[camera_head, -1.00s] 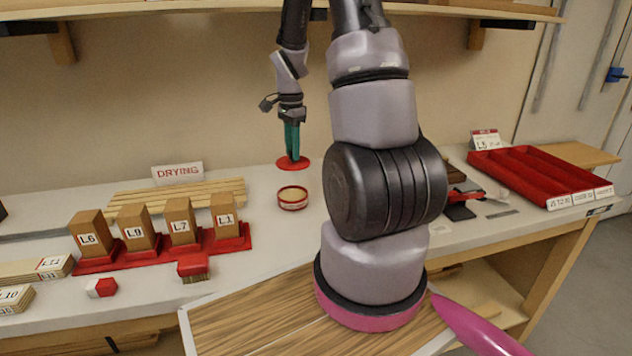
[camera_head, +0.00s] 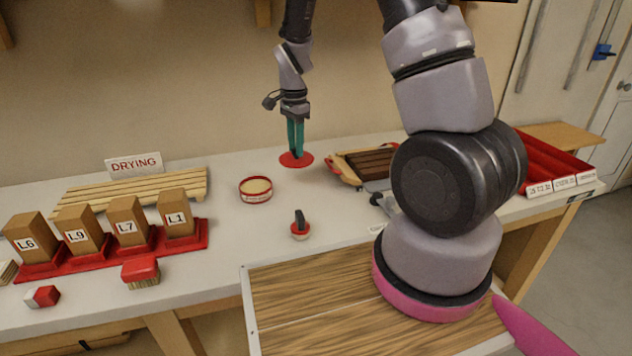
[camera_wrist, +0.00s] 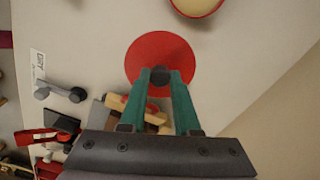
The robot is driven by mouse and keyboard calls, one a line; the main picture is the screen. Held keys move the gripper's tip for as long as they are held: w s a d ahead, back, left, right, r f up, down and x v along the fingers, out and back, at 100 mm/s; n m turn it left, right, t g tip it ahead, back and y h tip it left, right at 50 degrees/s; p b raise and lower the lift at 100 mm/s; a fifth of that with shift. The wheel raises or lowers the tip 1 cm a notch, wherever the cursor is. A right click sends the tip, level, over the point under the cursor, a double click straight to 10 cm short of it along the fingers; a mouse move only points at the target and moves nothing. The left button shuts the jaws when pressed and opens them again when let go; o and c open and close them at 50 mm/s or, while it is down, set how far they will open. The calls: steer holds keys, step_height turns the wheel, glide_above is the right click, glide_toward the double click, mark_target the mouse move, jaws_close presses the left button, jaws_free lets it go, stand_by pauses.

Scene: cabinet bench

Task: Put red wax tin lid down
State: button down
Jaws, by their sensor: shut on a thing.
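The red wax tin lid (camera_head: 285,161) is a flat red disc with a dark knob. My gripper (camera_head: 296,153) points down and is shut on the knob. In the wrist view the red lid (camera_wrist: 145,52) lies beyond the green fingers, its knob between the fingertips (camera_wrist: 160,77). I cannot tell whether the lid touches the bench or hangs just above it. The open wax tin (camera_head: 256,196), red-rimmed with pale wax inside, stands apart to the left and nearer; its edge also shows in the wrist view (camera_wrist: 196,7).
A dark-handled round tool (camera_head: 300,228) stands on the bench in front of the tin. A wooden tray with brown blocks (camera_head: 365,164) is right of the lid. Labelled blocks in a red rack (camera_head: 110,254) and a drying rack (camera_head: 130,191) are left. White bench around the lid is bare.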

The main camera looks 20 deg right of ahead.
mark_target(298, 160)
steer(key=f, duration=0.5)
steer(key=shift+d+f, duration=0.2)
steer(key=shift+a+f, duration=0.1)
steer(key=shift+f, duration=1.8)
steer(key=shift+f, duration=0.15)
steer(key=c, duration=0.6)
jaws_free()
steer(key=shift+c, duration=0.2)
